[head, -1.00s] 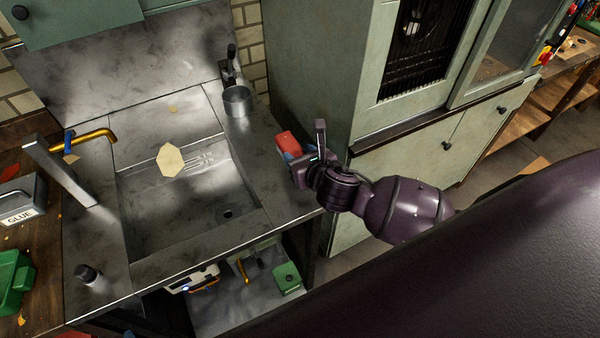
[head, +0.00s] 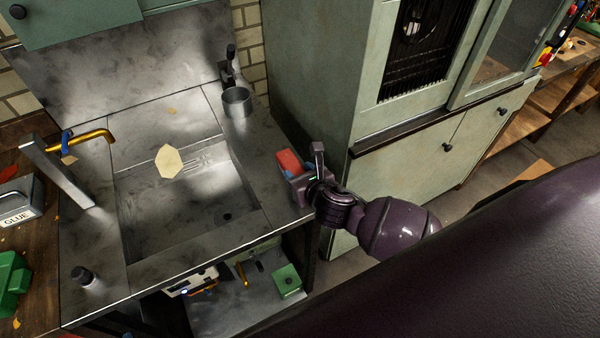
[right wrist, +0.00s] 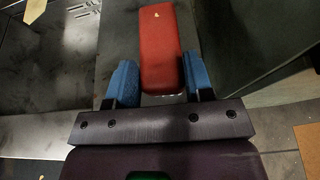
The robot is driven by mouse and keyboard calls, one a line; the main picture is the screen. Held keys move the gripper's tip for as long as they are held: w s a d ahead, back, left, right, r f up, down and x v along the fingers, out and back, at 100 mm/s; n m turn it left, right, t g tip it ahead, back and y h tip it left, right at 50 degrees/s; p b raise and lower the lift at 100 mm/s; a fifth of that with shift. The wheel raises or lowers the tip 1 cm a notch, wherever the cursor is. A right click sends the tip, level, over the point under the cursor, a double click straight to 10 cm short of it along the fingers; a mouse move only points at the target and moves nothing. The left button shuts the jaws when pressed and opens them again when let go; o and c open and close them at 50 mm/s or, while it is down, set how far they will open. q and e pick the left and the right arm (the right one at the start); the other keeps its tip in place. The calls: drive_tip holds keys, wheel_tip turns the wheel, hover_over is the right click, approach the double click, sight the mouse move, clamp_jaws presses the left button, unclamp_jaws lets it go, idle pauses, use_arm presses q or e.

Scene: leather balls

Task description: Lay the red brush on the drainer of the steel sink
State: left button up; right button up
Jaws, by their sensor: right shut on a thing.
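The red brush (head: 288,160) is a red block held between the blue fingertips of my right gripper (head: 298,172). In the right wrist view the brush (right wrist: 160,50) points away from the gripper (right wrist: 160,82), with a blue finger on each side. The steel sink (head: 185,235) has a recessed basin with flat steel around it. The brush is over the flat steel strip (head: 262,150) right of the basin, near its right edge. I cannot tell whether it touches the steel. My left gripper is not in view.
A metal pot (head: 237,102) stands on the steel at the back right. A pale flat piece (head: 169,161) shows at the basin. A green cabinet (head: 320,110) rises just right of the sink. The strip around the brush looks clear.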

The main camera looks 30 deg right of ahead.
drive_tip(key=o, duration=1.2)
drive_tip(key=shift+r, duration=0.1)
drive_tip(key=v, duration=1.2)
drive_tip(key=s+d+f+m, duration=0.1)
drive_tip(key=s+f+m, duration=0.1)
drive_tip(key=m, duration=1)
drive_tip(key=s+d+f+m+g, duration=0.1)
drive_tip(key=f+m, duration=0.4)
drive_tip(key=m, duration=0.6)
drive_tip(key=s+d+f+m+g, duration=0.1)
drive_tip(key=s+d+f+m, duration=0.2)
drive_tip(key=m, duration=0.9)
drive_tip(key=shift+s+d+f+m+h, duration=0.2)
drive_tip(key=shift+s+f+m+h, duration=0.1)
drive_tip(key=shift+s+f, duration=0.5)
